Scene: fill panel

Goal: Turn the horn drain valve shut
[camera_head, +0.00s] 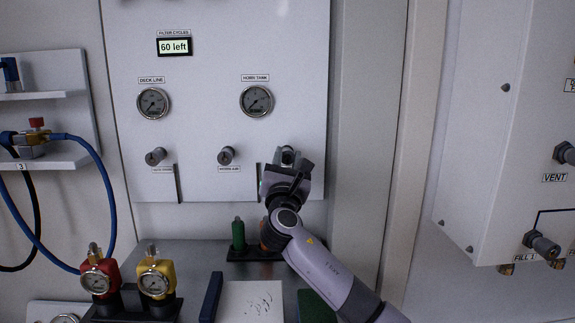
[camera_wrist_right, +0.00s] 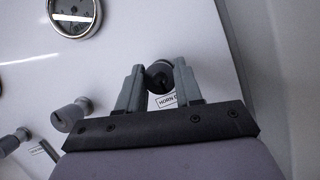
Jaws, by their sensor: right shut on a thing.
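The horn drain valve (camera_wrist_right: 159,74) is a dark round knob on the white panel. In the right wrist view it sits between the two grey fingers of my right gripper (camera_wrist_right: 158,80), which is shut on it. Its label (camera_wrist_right: 166,101), reading "HORN D", is partly hidden by a finger. In the head view my right gripper (camera_head: 287,164) reaches up to the lower right of the panel and covers most of the valve (camera_head: 288,153). How far the knob is turned cannot be told. My left gripper is not in view.
Two other knobs (camera_head: 155,156) (camera_head: 227,155) sit left of the valve, below the deck line gauge (camera_head: 153,103) and horn tank gauge (camera_head: 256,100). A display (camera_head: 174,46) reads "60 left". Red and yellow regulators (camera_head: 155,280) and a green bottle (camera_head: 238,234) stand below.

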